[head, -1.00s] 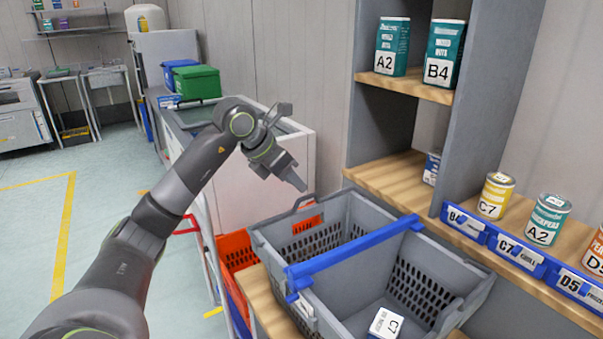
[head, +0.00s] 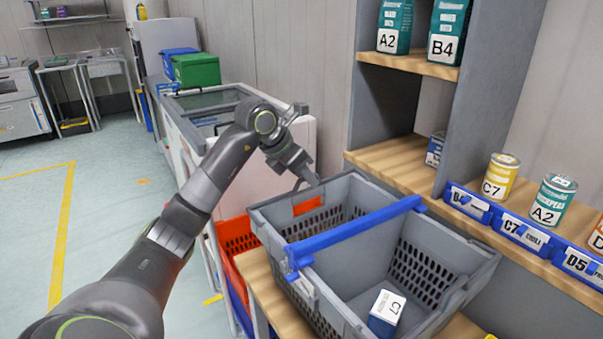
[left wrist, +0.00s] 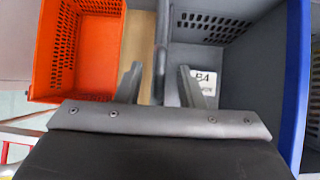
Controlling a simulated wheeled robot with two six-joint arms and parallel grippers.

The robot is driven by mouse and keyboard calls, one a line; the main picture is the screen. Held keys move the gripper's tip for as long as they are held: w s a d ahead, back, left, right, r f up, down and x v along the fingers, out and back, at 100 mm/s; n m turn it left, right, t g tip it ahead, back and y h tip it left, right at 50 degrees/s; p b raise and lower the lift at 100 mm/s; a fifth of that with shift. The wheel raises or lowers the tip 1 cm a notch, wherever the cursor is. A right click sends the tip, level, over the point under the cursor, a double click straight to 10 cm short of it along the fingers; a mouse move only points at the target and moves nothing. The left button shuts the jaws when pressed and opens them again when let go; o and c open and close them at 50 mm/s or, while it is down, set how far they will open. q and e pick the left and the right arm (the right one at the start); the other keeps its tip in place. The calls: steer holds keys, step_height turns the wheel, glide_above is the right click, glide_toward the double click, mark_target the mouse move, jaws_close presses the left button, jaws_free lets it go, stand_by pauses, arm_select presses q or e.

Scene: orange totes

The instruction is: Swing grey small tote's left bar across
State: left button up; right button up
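The grey small tote (head: 452,277) stands on a wooden surface. A blue bar (head: 355,233) lies across its middle; blue also runs along the right of the left wrist view (left wrist: 297,80). The grey left bar (left wrist: 161,45) runs along the tote's left end, beside the orange tote. My left gripper (head: 308,182) is over that end. In the left wrist view its open fingers (left wrist: 158,80) are either side of the left bar; contact cannot be told. A C7 box (head: 386,313) lies in the tote, and a B4-labelled item (left wrist: 204,88) shows partly behind a finger. My right gripper is out of view.
An orange tote (head: 238,237) is left of the grey tote, lower down. An upright shelf panel (head: 480,100) rises behind. Open floor lies at the left.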

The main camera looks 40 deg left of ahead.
arm_select(q)
steer(key=shift+c, duration=0.6)
steer(key=c, duration=0.5)
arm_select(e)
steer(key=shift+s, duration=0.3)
arm_select(q)
steer(key=shift+r, duration=0.15)
steer(key=shift+s+d+r+p, duration=0.25)
steer(key=shift+d+r+p, duration=0.1)
steer(key=shift+d, duration=0.2)
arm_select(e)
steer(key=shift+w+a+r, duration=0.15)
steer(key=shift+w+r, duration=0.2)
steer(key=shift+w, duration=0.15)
